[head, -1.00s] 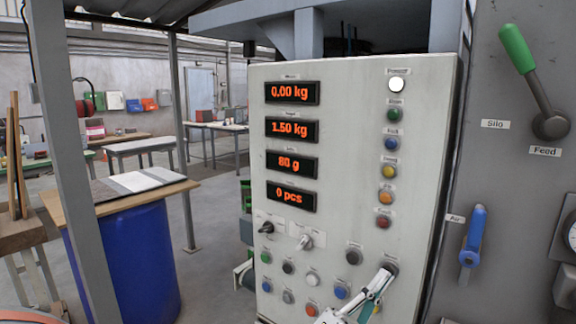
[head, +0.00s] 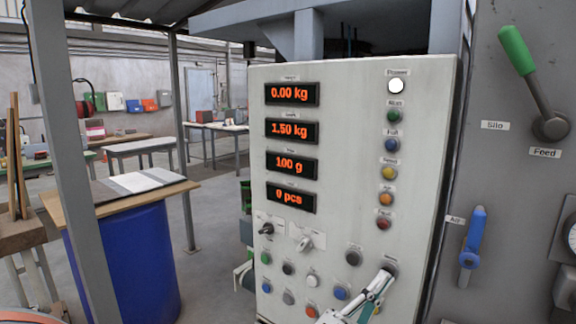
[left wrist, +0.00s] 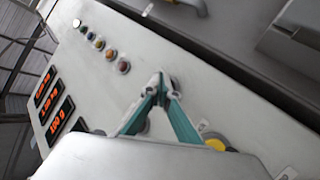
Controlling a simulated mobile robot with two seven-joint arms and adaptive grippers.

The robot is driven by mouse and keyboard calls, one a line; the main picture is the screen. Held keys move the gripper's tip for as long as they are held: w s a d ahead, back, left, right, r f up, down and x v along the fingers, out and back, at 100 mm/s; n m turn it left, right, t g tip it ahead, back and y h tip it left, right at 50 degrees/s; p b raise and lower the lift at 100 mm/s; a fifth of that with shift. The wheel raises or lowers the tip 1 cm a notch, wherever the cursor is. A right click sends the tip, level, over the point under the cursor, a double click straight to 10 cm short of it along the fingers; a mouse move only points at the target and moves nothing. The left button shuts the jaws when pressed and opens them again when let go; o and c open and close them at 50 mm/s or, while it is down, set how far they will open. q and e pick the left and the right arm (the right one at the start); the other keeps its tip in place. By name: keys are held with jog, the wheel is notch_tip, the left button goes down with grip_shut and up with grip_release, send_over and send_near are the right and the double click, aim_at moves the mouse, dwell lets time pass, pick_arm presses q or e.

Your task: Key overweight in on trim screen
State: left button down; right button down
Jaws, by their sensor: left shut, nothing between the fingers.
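The grey control panel (head: 345,135) carries four red-lit displays. They read 0.00 kg (head: 291,93), 1.50 kg (head: 292,129), 100 g (head: 292,163) and 0 pcs (head: 291,197); their small labels are too blurred to read. My left gripper (head: 386,272) is shut and empty, its tips at a dark button (head: 391,265) low on the panel's right side. In the left wrist view the closed fingertips (left wrist: 160,84) are close to that dark button (left wrist: 173,83); I cannot tell whether they touch it. My right gripper is not in view.
Another dark button (head: 353,257), two selector knobs (head: 305,243) and several coloured buttons (head: 312,281) sit near the gripper. A lit white lamp (head: 396,86) tops a column of coloured lamps. A green-handled lever (head: 517,48) and blue valve handle (head: 473,238) stand to the right.

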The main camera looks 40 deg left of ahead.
pick_arm(q)
jog(key=shift+s, duration=0.45)
jog(key=s+p, duration=0.2)
jog(key=s, duration=0.4)
jog(key=shift+a+p, duration=0.15)
jog(key=shift+p, duration=0.25)
dwell(0.6)
dwell(0.8)
